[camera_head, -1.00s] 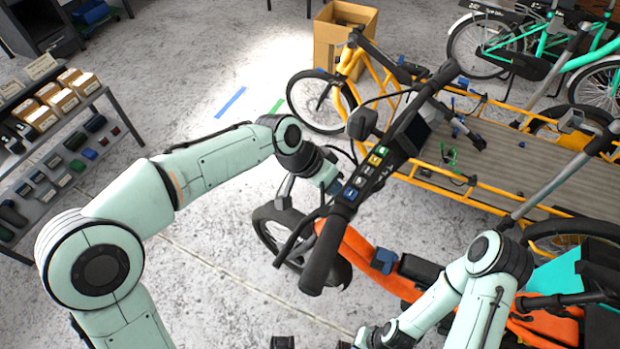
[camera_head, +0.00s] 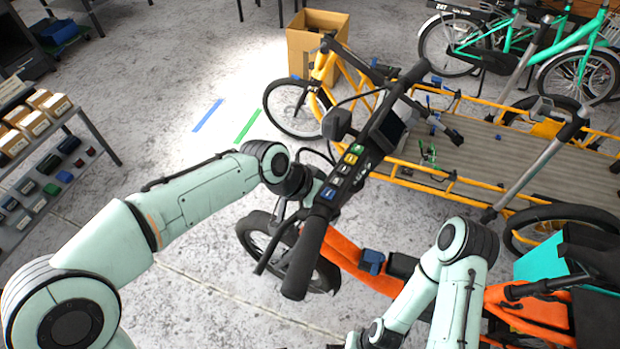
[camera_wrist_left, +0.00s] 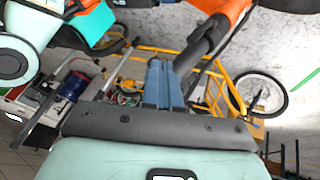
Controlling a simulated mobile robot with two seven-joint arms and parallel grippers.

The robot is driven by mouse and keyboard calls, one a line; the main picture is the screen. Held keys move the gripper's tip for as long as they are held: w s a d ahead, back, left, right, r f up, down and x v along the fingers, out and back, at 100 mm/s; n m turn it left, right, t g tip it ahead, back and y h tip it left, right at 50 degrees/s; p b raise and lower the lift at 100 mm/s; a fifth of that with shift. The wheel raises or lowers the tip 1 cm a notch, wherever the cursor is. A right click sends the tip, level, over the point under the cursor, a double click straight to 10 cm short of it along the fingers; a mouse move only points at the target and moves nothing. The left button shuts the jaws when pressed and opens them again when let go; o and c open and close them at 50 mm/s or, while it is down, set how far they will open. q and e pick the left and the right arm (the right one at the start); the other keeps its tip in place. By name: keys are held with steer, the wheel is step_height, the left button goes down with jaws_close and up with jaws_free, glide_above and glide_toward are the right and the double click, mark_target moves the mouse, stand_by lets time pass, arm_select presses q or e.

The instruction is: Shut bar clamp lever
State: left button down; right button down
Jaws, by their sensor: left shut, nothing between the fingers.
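The orange cargo bike's dark handlebar (camera_head: 345,185) crosses the middle of the head view, with a control panel of coloured buttons and a small display on it. I cannot make out a clamp lever; the bar hides the area behind it. My left wrist is just left of the bar, and its gripper tip is mostly hidden behind the bar in that view. In the left wrist view my left gripper (camera_wrist_left: 162,66) shows its blue fingers together and empty. A dark tube (camera_wrist_left: 203,48) runs close beside the fingertips; I cannot tell whether they touch.
The orange frame (camera_head: 345,255) and front wheel (camera_head: 255,235) lie below the bar. A yellow cargo bike (camera_head: 410,165) with a flat deck stands behind. A shelf with small boxes (camera_head: 40,120) is at the left. My right arm is at lower right. Open floor lies at left centre.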

stand_by(0.5)
arm_select(q)
steer(key=shift+w+a+r+p, duration=0.1)
steer(key=shift+w+r+p, duration=0.1)
steer(key=shift+w+p, duration=0.55)
